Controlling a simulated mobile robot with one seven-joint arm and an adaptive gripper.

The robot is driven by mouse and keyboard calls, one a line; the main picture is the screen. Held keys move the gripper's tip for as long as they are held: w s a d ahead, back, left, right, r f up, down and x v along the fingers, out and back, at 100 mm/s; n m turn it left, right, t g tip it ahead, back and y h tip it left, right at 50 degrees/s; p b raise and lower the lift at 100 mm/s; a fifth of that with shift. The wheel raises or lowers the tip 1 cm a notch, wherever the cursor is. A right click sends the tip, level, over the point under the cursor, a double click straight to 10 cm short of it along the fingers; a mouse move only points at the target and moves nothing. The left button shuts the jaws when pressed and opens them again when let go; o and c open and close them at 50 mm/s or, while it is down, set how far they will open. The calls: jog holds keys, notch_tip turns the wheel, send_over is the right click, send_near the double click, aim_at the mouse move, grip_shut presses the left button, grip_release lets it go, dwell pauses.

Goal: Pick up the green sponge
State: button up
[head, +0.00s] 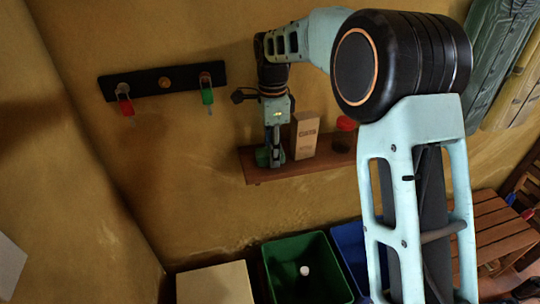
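A small green object (262,158), which looks like the sponge, sits at the left end of the brown wall shelf (263,176). My gripper (273,155) points down over that end of the shelf, and its fingers overlap the green object in the head view. The fingers partly cover the green object. At this size I cannot tell whether they are around it, touching it or just in front of it, nor how far they are open.
A cardboard box (304,135) stands close right of my gripper, and a red-lidded jar (344,134) beyond it. A rack (163,82) with red and green hanging items is on the wall. Below are a green bin (284,254) with a white item, a blue bin (350,247) and a beige box (215,284).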

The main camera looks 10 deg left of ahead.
jog(key=shift+c, duration=1.1)
jog(key=shift+r, duration=0.5)
notch_tip(320, 180, up, 2)
jog(key=shift+r, duration=0.1)
jog(key=s+d+r, duration=0.2)
jog(key=s+r, duration=0.3)
jog(key=s, duration=0.1)
jog(key=s+d+r+b, duration=0.1)
jog(key=s+d+r, duration=0.2)
jog(key=s, duration=0.3)
jog(key=shift+s+d+r, duration=0.35)
jog(key=shift+s+r, duration=0.05)
jog(key=shift+r, duration=0.5)
